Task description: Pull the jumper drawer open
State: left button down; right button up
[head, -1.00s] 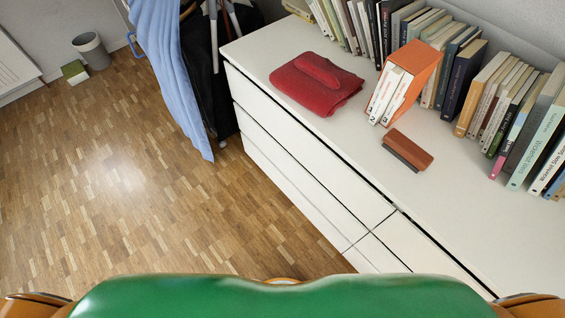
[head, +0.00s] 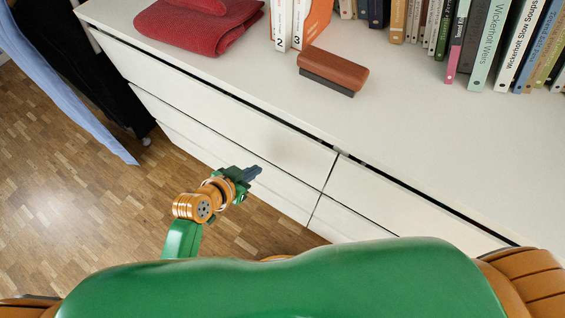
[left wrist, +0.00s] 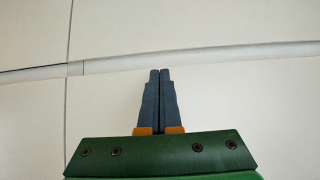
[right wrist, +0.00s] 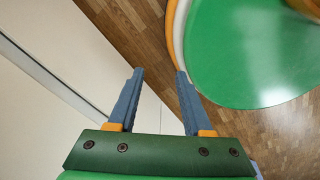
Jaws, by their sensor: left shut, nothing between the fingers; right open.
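The white dresser has several drawer fronts without visible handles, all looking shut. A wide upper left front (head: 215,105) has another front (head: 185,132) below it; nothing marks which is the jumper drawer. A folded red jumper (head: 195,25) lies on top at the left. My left gripper (head: 255,173) is shut and empty, in front of the lower left fronts. In the left wrist view its fingertips (left wrist: 160,72) lie just below a horizontal drawer edge (left wrist: 200,54); contact cannot be told. My right gripper (right wrist: 156,72) is open and empty near a white front, outside the head view.
A brown brush (head: 335,68), a book box (head: 293,22) and a row of books (head: 485,45) stand on the dresser top (head: 440,130). Blue cloth (head: 65,95) and a black item (head: 85,75) hang at the left. The wooden floor (head: 60,200) is clear.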

aim_at(267, 165)
pick_arm(q)
jog(key=b+x, duration=0.1)
jog(key=x, duration=0.2)
jog(key=b+x, duration=0.1)
jog(key=x, duration=0.2)
jog(key=b+x, duration=0.2)
jog(key=shift+w+a+f, duration=0.1)
jog(key=shift+w+f, duration=0.2)
jog(key=shift+f, duration=0.15)
pick_arm(e)
jog(key=shift+t, duration=0.3)
jog(key=f, duration=0.1)
jog(key=w+f, duration=0.2)
jog(key=f, duration=0.1)
jog(key=shift+w+d, duration=0.15)
jog(key=shift+d, duration=0.2)
jog(key=shift+r, duration=0.1)
